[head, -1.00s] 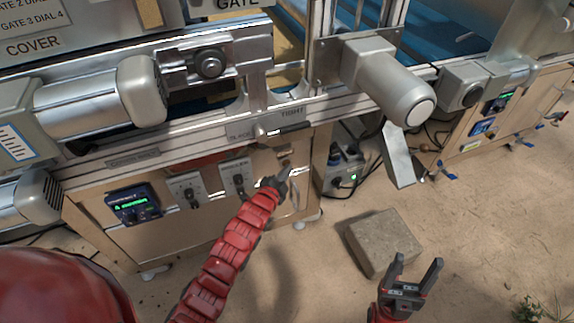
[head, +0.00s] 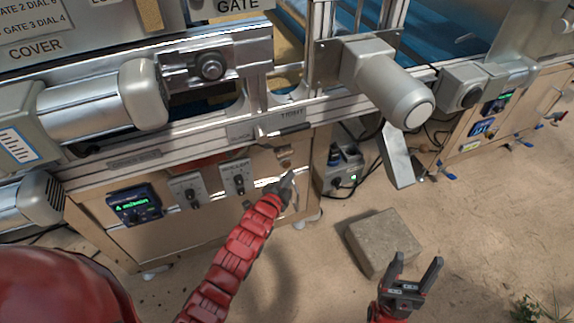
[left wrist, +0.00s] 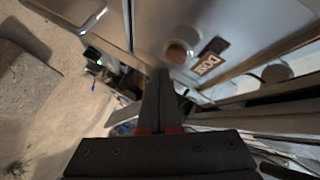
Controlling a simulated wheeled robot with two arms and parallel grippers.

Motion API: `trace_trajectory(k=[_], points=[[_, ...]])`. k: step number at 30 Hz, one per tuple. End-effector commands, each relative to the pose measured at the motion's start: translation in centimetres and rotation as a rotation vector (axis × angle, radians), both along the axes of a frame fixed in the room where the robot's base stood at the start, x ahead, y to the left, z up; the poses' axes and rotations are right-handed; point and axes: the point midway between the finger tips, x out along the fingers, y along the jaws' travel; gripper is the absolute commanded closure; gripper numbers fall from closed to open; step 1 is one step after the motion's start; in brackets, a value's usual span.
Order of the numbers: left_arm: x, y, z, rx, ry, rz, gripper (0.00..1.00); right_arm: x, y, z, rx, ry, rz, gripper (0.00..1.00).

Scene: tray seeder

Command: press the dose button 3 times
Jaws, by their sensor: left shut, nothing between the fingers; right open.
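The dose button is a round brownish knob (left wrist: 177,52) on a pale panel in the left wrist view, beside a brown label (left wrist: 210,58) reading DOSE. In the head view the button (head: 285,163) is small, on the front of the machine's lower cabinet. My left gripper (head: 290,176) is shut and empty, its tips just below the button. In the left wrist view its closed fingers (left wrist: 160,76) point close to the button, slightly off to its lower left; a gap in depth is hard to judge. My right gripper (head: 415,263) is open and empty, low over the floor.
Two switch boxes (head: 237,178) and a display with green digits (head: 135,205) sit left of the button. A grey motor (head: 388,82) juts out above right. A stone block (head: 383,240) lies on the floor between the cabinet and my right gripper.

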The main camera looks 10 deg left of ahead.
Motion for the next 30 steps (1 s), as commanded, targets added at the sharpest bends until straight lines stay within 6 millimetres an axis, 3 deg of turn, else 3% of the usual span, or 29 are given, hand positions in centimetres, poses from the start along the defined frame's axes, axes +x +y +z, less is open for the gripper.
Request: trace_trajectory(k=[12,30], points=[[-3.4,-2.2,-0.1,-0.001,0.002,0.0,1.0,0.0,0.0,0.3,0.0,0.0,0.0,0.35],[-3.7,-2.5,0.1,0.0,0.0,0.001,1.0,0.0,0.0,0.3,0.0,0.0,0.0,0.35]])
